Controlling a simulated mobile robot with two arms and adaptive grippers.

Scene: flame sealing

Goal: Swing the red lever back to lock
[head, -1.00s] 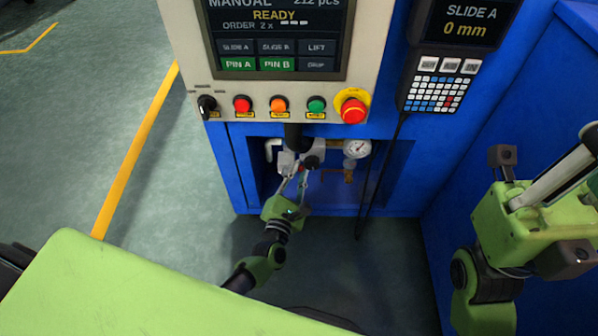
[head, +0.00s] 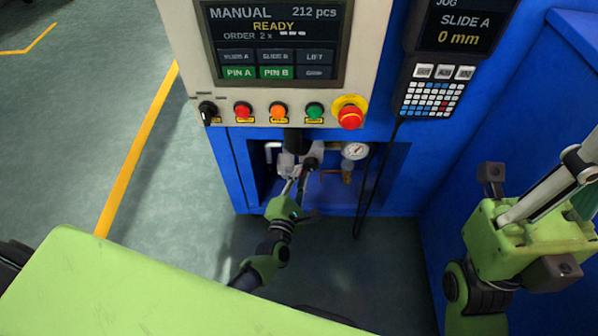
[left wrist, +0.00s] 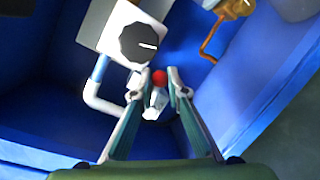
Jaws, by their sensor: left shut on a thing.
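The lever's red knob (left wrist: 160,77) shows between my fingertips in the left wrist view, with a pale metal part just below it. My left gripper (left wrist: 157,92) is shut on the red lever, one finger on each side. In the head view, my left gripper (head: 297,183) reaches into the recess under the control panel. The lever is mostly hidden there by the fingers and fittings.
A white block with a black dial (left wrist: 139,42) sits just beyond the fingers, with a pale bent pipe (left wrist: 97,92) at its left. A pressure gauge (head: 355,151) and a hanging black cable (head: 370,190) are right of the gripper. Blue walls enclose the recess.

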